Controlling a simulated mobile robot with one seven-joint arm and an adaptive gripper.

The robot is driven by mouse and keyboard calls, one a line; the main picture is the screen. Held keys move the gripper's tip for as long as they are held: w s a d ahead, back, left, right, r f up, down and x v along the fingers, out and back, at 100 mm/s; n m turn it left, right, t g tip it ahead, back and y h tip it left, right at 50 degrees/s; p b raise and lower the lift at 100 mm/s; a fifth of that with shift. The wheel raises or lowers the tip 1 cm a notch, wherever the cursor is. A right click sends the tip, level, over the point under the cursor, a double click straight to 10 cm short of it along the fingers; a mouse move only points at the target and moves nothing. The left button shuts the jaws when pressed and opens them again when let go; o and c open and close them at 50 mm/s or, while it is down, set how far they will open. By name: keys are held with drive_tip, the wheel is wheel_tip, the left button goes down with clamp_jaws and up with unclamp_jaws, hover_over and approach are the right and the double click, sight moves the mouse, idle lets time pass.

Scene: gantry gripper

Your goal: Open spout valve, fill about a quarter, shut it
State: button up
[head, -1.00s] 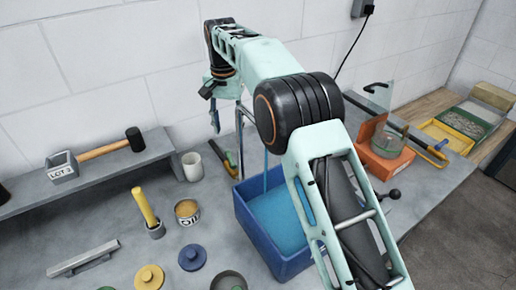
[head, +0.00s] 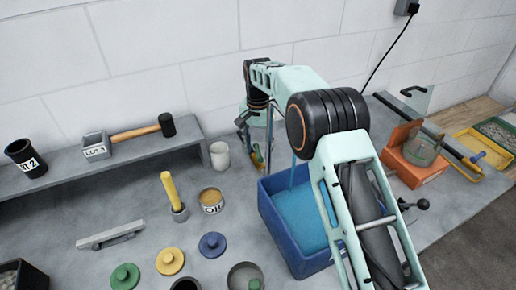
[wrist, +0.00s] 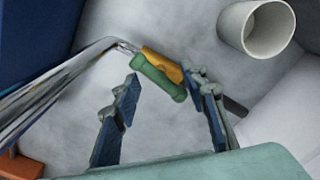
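A deep blue bin (head: 277,218) stands on the bench with bright blue liquid (head: 303,215) in it. A thin blue stream (head: 293,170) falls into it behind my arm. A grey pipe (wrist: 60,80) crosses the left of the wrist view. A green-and-orange handle (wrist: 160,75) shows just past its end, between and beyond my fingertips. I cannot tell whether this handle is the spout valve or a loose tool. My gripper (wrist: 163,92) is open, its fingers apart, behind the bin; it is small and partly hidden in the head view (head: 242,130).
A white cup (head: 219,155) stands left of my gripper. The shelf (head: 130,155) holds a mallet (head: 140,131) and small containers. An oil tin (head: 211,202), a yellow-handled tool (head: 174,197) and several lids lie left of the bin. An orange scale-like unit (head: 413,170) is at right.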

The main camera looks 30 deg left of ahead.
drive_tip(key=shift+f, duration=0.15)
clamp_jaws()
idle(0.5)
drive_tip(key=m, duration=0.3)
drive_tip(key=shift+m, duration=0.4)
drive_tip(key=m, duration=0.4)
drive_tip(key=shift+w+m, duration=0.1)
drive_tip(key=shift+m, duration=0.2)
drive_tip(key=m, duration=0.3)
drive_tip(key=shift+m, duration=2.1)
